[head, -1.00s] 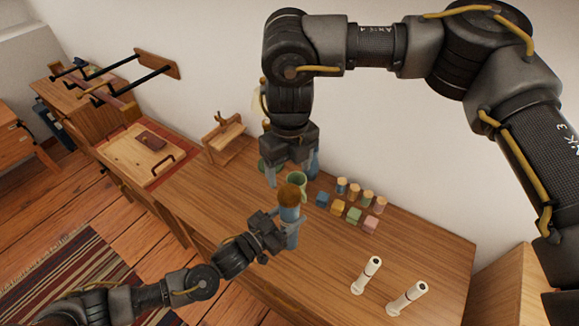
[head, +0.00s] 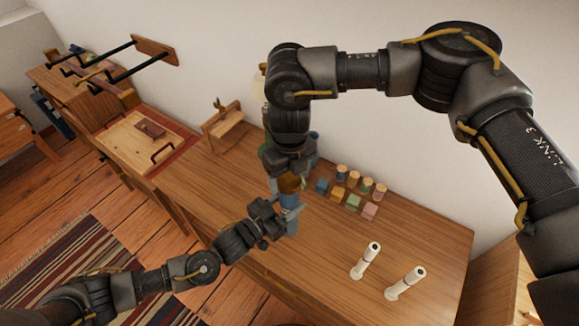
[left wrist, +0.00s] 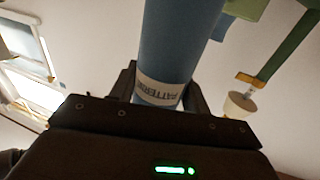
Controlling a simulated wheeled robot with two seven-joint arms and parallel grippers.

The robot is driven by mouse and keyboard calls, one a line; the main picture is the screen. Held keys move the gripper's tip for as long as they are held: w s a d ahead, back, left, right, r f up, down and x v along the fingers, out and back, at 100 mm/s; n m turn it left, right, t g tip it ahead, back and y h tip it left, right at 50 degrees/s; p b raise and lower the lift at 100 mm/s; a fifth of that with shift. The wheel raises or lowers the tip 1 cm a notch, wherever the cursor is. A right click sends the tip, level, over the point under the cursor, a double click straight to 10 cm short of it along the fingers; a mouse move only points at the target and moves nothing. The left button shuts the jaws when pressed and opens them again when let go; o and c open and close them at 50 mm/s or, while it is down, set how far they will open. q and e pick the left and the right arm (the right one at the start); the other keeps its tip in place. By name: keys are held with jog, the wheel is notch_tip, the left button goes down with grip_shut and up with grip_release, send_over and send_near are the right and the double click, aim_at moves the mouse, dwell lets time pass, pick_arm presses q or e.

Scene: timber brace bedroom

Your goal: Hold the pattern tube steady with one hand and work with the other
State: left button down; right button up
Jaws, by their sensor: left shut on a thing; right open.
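The pattern tube (head: 290,215) is blue, with a brown cap (head: 289,183), and stands upright above or on the wooden bench; its foot is hard to make out. My left gripper (head: 280,222) is shut on the tube's body. In the left wrist view the blue tube (left wrist: 180,45) rises between the jaws, with a white lettered label (left wrist: 158,93) low on it. My right gripper (head: 288,186) points down over the tube, open, with its fingers on either side of the cap. I cannot tell whether they touch it.
Several small coloured blocks (head: 353,202) and cork-topped jars (head: 354,177) sit right of the tube on the bench (head: 320,262). A wooden stand (head: 222,122) is at the left. The bench front is clear.

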jog(key=shift+f, duration=0.2)
jog(key=c, duration=1)
jog(key=o, duration=1.2)
jog(key=shift+r, duration=3.8)
